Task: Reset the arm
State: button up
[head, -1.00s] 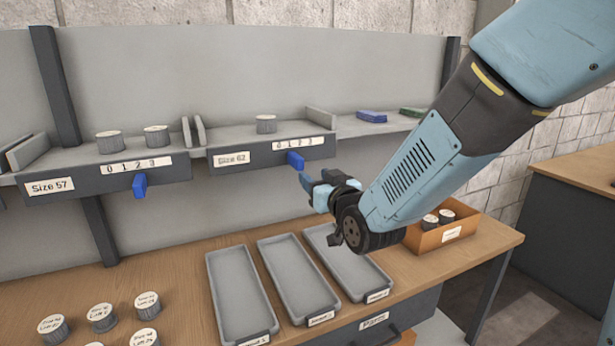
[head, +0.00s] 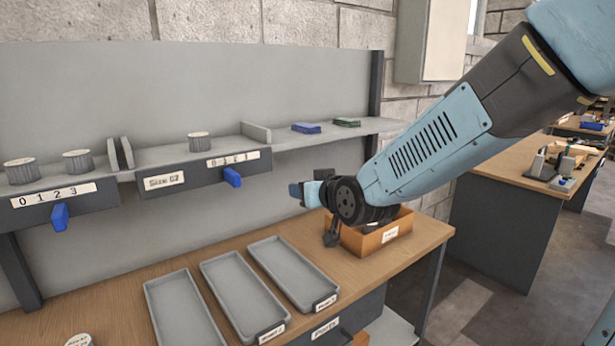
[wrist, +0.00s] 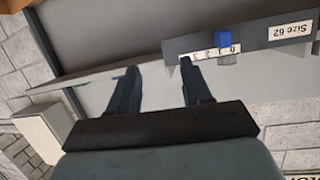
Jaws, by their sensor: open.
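My gripper (head: 303,190) is raised above the bench, in front of the shelf and to the right of the shelf's blue slider. In the wrist view my gripper (wrist: 160,88) shows two dark fingers well apart with nothing between them. The "Size 62" shelf front (head: 205,170) stands to the left of my gripper in the head view. Its blue slider (head: 232,177) also shows in the wrist view (wrist: 225,50). My arm reaches in from the upper right and hides part of the orange box.
Three grey trays (head: 290,272) lie on the wooden bench (head: 405,250). An orange box (head: 378,240) stands at the bench's right end. Grey cylinders (head: 199,142), a blue block (head: 306,128) and a green block (head: 346,122) are on the shelf. Another bench (head: 510,170) stands further right.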

jog(key=s+d+r+m+g+h, duration=0.15)
jog(key=s+d, duration=0.25)
jog(key=d, duration=0.4)
jog(key=s+d+m+g+h, duration=0.1)
jog(key=s+d+g+h, duration=0.2)
jog(key=d, duration=0.5)
jog(key=s+d+m+g+h, duration=0.1)
jog(key=s+d, duration=0.3)
jog(key=s, duration=0.3)
jog(key=s+d+m+g+h, duration=0.1)
jog(key=s+d, duration=0.3)
jog(key=s, duration=0.3)
jog(key=shift+s+d+g, duration=0.2)
jog(key=shift+s+g, duration=0.15)
jog(key=shift+s, duration=0.05)
jog(key=shift+m+h, duration=0.25)
jog(key=shift+c, duration=0.6)
jog(key=shift+a, duration=0.15)
